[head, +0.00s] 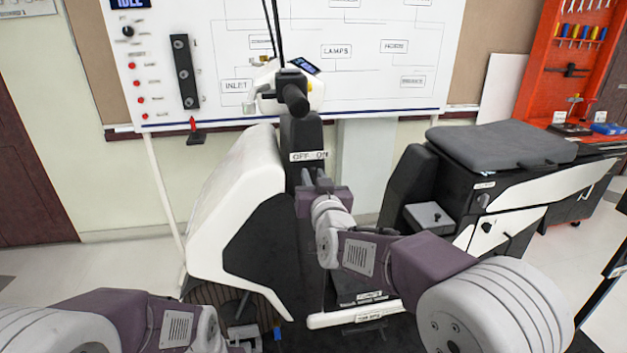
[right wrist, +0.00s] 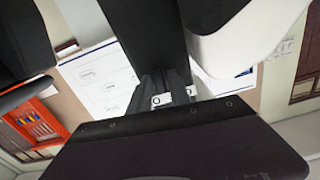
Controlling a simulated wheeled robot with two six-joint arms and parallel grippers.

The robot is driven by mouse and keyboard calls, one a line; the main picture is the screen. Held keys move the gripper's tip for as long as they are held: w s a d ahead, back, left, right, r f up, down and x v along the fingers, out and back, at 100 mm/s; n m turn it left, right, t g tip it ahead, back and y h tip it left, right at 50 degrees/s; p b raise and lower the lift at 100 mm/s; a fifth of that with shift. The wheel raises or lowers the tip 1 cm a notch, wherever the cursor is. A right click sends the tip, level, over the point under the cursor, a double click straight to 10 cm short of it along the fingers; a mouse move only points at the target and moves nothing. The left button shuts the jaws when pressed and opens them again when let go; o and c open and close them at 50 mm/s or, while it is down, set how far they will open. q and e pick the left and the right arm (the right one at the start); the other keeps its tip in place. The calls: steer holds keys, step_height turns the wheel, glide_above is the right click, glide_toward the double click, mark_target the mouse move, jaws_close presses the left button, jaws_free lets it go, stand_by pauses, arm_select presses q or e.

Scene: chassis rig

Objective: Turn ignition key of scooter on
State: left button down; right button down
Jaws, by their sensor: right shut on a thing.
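The white and black scooter (head: 232,205) stands in front of the board, with its steering column toward me. A white OFF ON label (head: 308,156) is on the dark column; part of it shows in the right wrist view (right wrist: 160,100). My right gripper (head: 317,176) is at the column just below the label, its fingers close together on the ignition key. The key is hidden by the fingers, so I cannot tell which way it points.
The scooter's dark seat (head: 500,143) and rear body are to the right. A white wiring board (head: 340,60) hangs behind the handlebar. An orange tool rack (head: 567,60) stands at the far right. Open floor lies left of the scooter.

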steer(key=m+b, duration=0.1)
steer(key=m, duration=0.1)
steer(key=m+b, duration=0.3)
steer(key=m, duration=0.1)
steer(key=shift+d+f, duration=0.1)
steer(key=shift+f, duration=0.15)
steer(key=shift+m+b, duration=1.5)
steer(key=shift+m, duration=0.9)
steer(key=shift+r, duration=0.1)
steer(key=c, duration=1.4)
jaws_free()
steer(key=shift+c, duration=0.2)
steer(key=shift+s, duration=0.1)
steer(key=s+d, duration=0.2)
steer(key=s, duration=0.6)
steer(key=shift+s+p, duration=0.35)
